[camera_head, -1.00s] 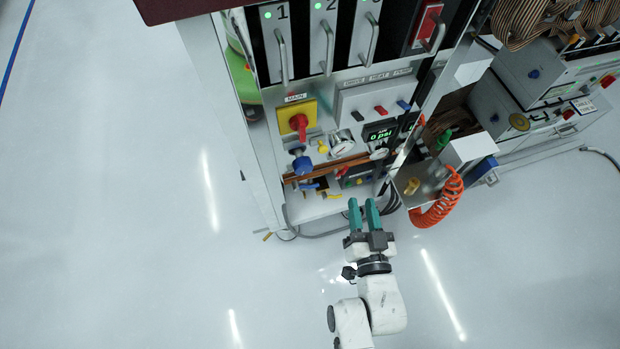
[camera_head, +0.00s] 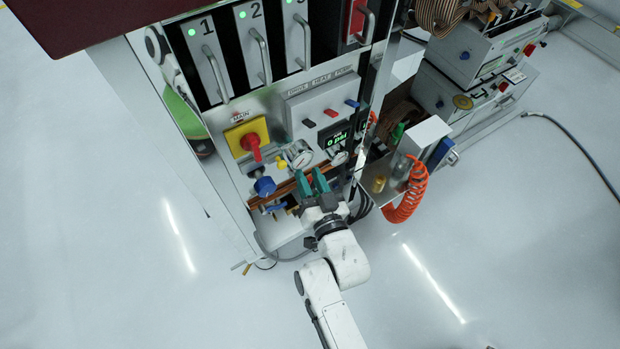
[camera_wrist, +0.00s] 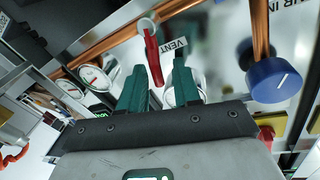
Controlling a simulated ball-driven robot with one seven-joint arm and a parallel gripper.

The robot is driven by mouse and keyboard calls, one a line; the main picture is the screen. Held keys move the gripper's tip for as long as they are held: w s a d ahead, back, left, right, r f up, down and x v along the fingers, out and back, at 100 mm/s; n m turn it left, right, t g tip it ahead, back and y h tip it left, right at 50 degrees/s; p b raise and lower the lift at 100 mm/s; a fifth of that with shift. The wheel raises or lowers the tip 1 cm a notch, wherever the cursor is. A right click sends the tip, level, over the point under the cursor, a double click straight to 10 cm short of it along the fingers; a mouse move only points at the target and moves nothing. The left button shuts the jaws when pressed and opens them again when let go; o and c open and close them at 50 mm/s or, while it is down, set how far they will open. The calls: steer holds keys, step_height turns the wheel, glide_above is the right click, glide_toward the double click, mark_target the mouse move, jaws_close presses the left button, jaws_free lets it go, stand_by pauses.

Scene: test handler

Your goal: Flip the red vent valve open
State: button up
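The red vent valve lever (camera_wrist: 153,58) shows in the wrist view, hanging from a round pale hub on a copper pipe (camera_wrist: 105,42). A white VENT label (camera_wrist: 175,48) is beside it. My gripper (camera_wrist: 159,68) has its two teal fingers apart, with the lever seen in the gap between their tips. I cannot tell whether either finger touches it. In the head view my gripper (camera_head: 311,180) is at the lower front of the cabinet, over the copper pipes, and I cannot make out the vent lever there.
A blue knob (camera_wrist: 275,80) is right of my fingers in the wrist view. A pressure gauge (camera_head: 297,153), a yellow plate with a red main switch (camera_head: 252,146) and a display reading 0 psi (camera_head: 336,139) are close above. An orange coiled hose (camera_head: 407,196) hangs at the right. Open floor lies in front.

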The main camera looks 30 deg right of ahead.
steer(key=shift+c, duration=0.4)
jaws_close()
steer(key=shift+a+r+n+t, duration=0.1)
steer(key=shift+a+n, duration=0.15)
steer(key=shift+n, duration=0.35)
steer(key=shift+a+f+n+t, duration=0.1)
steer(key=shift+a+n, duration=0.15)
steer(key=shift+n, duration=0.35)
steer(key=shift+a+r+n+t, duration=0.1)
steer(key=shift+a+n, duration=0.15)
steer(key=shift+n, duration=0.35)
steer(key=shift+o, duration=0.4)
jaws_free()
